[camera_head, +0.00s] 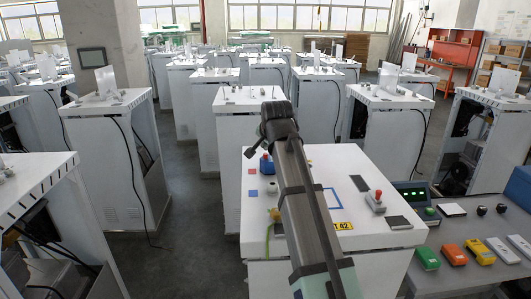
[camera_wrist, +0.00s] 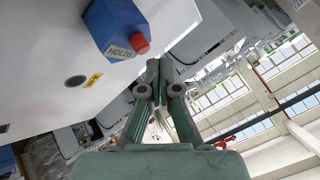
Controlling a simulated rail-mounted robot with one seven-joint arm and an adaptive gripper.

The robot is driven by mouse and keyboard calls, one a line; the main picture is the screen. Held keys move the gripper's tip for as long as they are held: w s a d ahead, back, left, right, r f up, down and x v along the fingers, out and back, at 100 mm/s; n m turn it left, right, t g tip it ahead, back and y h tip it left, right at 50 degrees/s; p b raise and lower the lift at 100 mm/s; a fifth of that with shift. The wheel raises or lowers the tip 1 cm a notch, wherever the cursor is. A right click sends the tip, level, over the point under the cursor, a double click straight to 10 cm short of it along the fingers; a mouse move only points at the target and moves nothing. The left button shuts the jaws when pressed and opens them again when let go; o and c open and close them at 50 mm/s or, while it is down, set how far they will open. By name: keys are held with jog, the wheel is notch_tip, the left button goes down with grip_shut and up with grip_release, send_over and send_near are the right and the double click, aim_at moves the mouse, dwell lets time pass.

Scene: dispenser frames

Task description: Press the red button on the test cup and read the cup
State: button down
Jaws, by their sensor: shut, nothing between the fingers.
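The head view shows a small blue thing with a red top (camera_head: 266,165) at the left of the white cabinet top, partly hidden by my arm. My gripper (camera_wrist: 154,74) is shut and empty. In the wrist view its fingers show beside and below the red button, apart from it in the picture. The distance between them is unclear.
The white cabinet (camera_head: 345,165) also bears a red-topped control (camera_head: 377,201), dark pads and a yellow label (camera_head: 342,226). A unit with a green-lit display (camera_head: 411,193) stands at its right, behind several coloured handhelds (camera_head: 453,254). Rows of white cabinets fill the background.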

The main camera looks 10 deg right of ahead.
aim_at(266, 154)
jog(key=shift+r, duration=0.15)
jog(key=shift+r+p, duration=1.4)
jog(key=shift+r, duration=1)
